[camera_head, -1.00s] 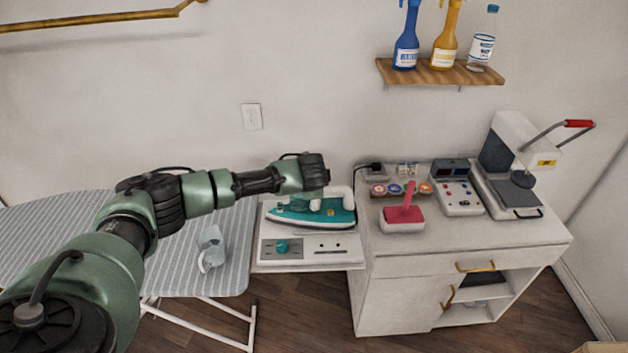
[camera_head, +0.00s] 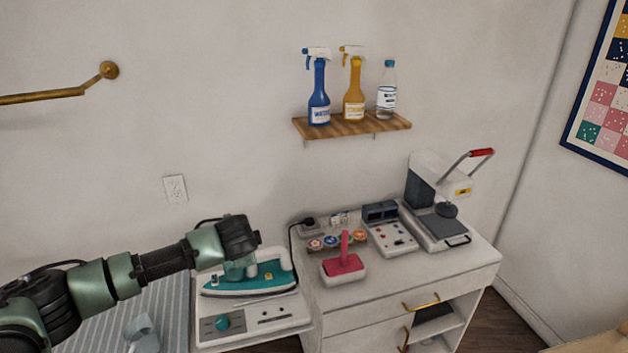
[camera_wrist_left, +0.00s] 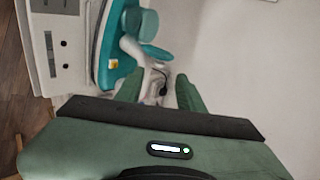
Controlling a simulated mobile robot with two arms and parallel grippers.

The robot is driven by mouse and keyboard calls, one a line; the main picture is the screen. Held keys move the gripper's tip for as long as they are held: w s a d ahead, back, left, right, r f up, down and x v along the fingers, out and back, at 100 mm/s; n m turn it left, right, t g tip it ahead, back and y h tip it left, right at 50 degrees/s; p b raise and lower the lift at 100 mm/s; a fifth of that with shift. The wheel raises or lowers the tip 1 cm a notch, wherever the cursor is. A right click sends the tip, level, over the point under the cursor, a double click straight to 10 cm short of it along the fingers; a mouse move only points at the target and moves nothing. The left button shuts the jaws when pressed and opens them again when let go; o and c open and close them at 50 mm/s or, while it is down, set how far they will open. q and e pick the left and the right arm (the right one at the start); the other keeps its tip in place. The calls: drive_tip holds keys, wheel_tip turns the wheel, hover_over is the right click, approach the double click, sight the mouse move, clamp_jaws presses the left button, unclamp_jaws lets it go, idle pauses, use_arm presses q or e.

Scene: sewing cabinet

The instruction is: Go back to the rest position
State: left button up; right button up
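My left arm comes in from the left in the head view. Its gripper (camera_head: 240,268) points down above and just behind the teal and white iron (camera_head: 250,285), and partly hides it. In the left wrist view the two green fingers of the gripper (camera_wrist_left: 159,90) stand apart with nothing held between them. The iron (camera_wrist_left: 108,60) lies beyond the fingers, to their left. It rests on the white ironing station (camera_head: 208,338), which has a teal knob. I cannot tell whether the gripper touches the iron. My right gripper is in no view.
A striped ironing board (camera_head: 172,310) with a light blue mug (camera_head: 142,333) lies below my left arm. A white cabinet (camera_head: 345,300) to the right holds a red-handled tool (camera_head: 344,262), a control box (camera_head: 392,238) and a heat press (camera_head: 440,225). A wall shelf (camera_head: 350,127) holds bottles.

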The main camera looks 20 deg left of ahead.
use_arm(q)
drive_tip(key=s+d+f+g+h, duration=0.1)
drive_tip(key=s+d+f+h, duration=0.1)
drive_tip(key=s+d+f, duration=0.35)
drive_tip(key=s+d+f+n+h, duration=0.1)
drive_tip(key=s+d+f+h, duration=0.1)
drive_tip(key=s+d, duration=0.6)
drive_tip(key=s+d+f+g+h, duration=0.1)
drive_tip(key=s+d+f, duration=0.2)
drive_tip(key=s+d, duration=0.35)
drive_tip(key=s+a+f+n+g, duration=0.1)
drive_tip(key=s+a+n, duration=0.25)
drive_tip(key=s, duration=0.65)
drive_tip(key=s+a+f+n+g, duration=0.1)
drive_tip(key=s+a+n+g, duration=0.3)
drive_tip(key=s, duration=0.6)
wheel_tip(320, 180, down, 34)
drive_tip(key=s+d+t+b, duration=0.1)
drive_tip(key=b, duration=0.6)
drive_tip(key=s+a+f+b, duration=0.1)
drive_tip(key=s+f+b, duration=0.1)
drive_tip(key=s+f, duration=0.6)
drive_tip(key=s+a+f+g+y+b, duration=0.1)
drive_tip(key=s+f+b, duration=0.2)
drive_tip(key=s+f, duration=0.5)
wheel_tip(320, 180, down, 4)
drive_tip(key=shift+s+a+f, duration=0.2)
drive_tip(key=shift+s+a, duration=0.1)
drive_tip(key=shift+s, duration=0.05)
